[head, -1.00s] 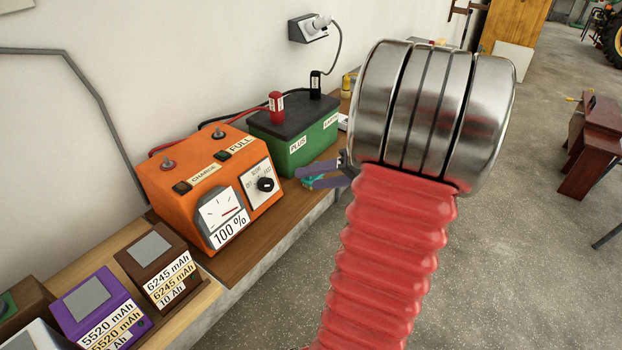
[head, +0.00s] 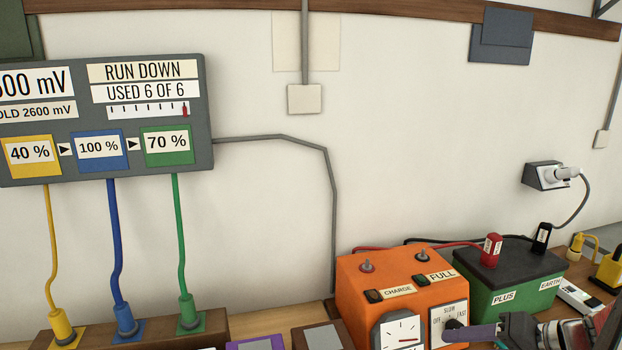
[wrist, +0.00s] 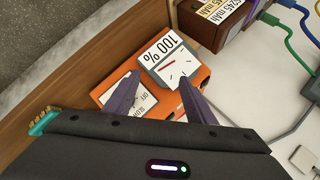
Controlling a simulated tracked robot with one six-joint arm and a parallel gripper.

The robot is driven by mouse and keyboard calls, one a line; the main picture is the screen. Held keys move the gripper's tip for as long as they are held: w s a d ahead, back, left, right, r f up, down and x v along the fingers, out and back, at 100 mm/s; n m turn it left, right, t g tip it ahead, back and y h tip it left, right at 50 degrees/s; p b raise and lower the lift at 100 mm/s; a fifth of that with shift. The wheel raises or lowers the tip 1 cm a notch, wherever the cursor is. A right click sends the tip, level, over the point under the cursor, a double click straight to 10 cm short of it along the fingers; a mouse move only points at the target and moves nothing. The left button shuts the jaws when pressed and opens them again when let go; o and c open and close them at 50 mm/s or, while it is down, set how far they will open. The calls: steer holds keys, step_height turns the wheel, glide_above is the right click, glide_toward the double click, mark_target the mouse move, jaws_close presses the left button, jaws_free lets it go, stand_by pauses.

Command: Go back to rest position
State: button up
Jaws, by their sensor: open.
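My gripper (wrist: 155,92) is open in the wrist view, with its two purple-grey fingers apart and nothing between them. The orange charger (wrist: 187,58) lies beyond the fingertips there, with its "100 %" meter face and white knob plate showing. In the head view part of my gripper (head: 478,334) shows at the bottom right, in front of the charger (head: 360,285) and its knob plate. I cannot tell whether a finger touches the charger. The rest of the arm is mostly cut off by the frame.
A green battery (head: 478,296) with red and black clamps stands right of the charger. A wall socket (head: 547,176) holds a plug. A grey display panel (head: 100,120) hangs at left, with yellow, blue and green cables down to a brown block (head: 215,325).

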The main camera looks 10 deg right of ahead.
steer(key=s+a+r+n+g+h, duration=0.1)
steer(key=s+a+n, duration=0.1)
steer(key=a, duration=0.6)
steer(key=s+a+r+n+g+h, duration=0.1)
steer(key=s+a+r+n+h, duration=0.1)
steer(key=a, duration=0.7)
steer(key=s+a+r+n+g+h, duration=0.1)
steer(key=s+a+r+n+h, duration=0.1)
steer(key=a, duration=0.6)
steer(key=shift+s+a+n, duration=0.35)
steer(key=shift+n, duration=0.05)
